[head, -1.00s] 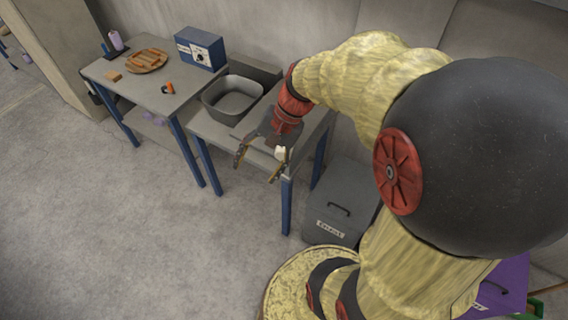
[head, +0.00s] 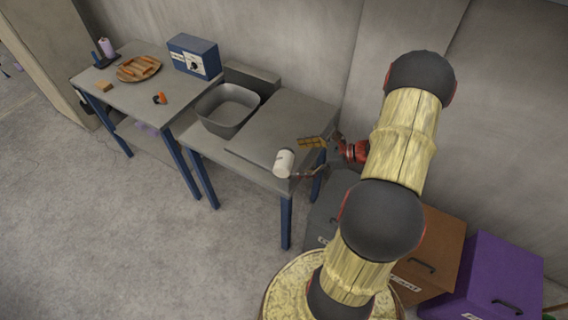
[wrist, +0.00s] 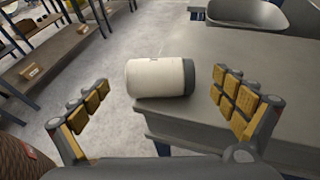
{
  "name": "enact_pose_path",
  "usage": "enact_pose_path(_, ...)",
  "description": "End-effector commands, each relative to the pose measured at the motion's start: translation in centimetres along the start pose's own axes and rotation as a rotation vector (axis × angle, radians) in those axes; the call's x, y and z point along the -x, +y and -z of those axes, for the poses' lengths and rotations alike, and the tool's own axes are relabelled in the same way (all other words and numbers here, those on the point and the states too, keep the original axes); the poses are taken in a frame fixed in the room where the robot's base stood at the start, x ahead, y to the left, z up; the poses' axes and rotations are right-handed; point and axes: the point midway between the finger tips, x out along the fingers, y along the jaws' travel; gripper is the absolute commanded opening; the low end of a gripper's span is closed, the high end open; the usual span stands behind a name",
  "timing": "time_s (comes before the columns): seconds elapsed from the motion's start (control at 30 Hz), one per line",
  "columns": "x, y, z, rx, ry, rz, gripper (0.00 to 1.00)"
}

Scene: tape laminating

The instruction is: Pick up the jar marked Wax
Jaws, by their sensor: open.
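A white jar (head: 284,163) with a dark grey end is at the front corner of the grey table (head: 262,140). In the wrist view the jar (wrist: 157,77) appears on its side, grey end to the right, near the table edge. No marking is readable on it, so I cannot tell whether it is Wax. My gripper (head: 302,158) is open and empty, to the right of the jar in the head view. In the wrist view the jar shows ahead, between the two spread fingers, with gaps on both sides.
A grey basin (head: 228,109) stands behind on the same table. The left table holds a blue box (head: 194,56), a round wooden plate (head: 138,69) and small items. Orange (head: 434,240) and purple (head: 496,272) bins stand at lower right. The floor at left is clear.

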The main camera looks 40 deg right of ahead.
Motion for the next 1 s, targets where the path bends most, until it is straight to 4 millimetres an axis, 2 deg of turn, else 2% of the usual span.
enact_pose_path(0.23, -3.5, 0.0, 0.1, 0.003, 0.002, -0.004, 0.97)
enact_pose_path(0.4, -5.0, 0.0, -0.1, 0.002, 0.001, -0.002, 0.97)
enact_pose_path(0.67, -5.1, -0.1, -0.1, 0.002, 0.001, -0.001, 0.97)
enact_pose_path(1.0, -5.1, 0.0, -0.1, 0.002, 0.001, -0.001, 0.78)
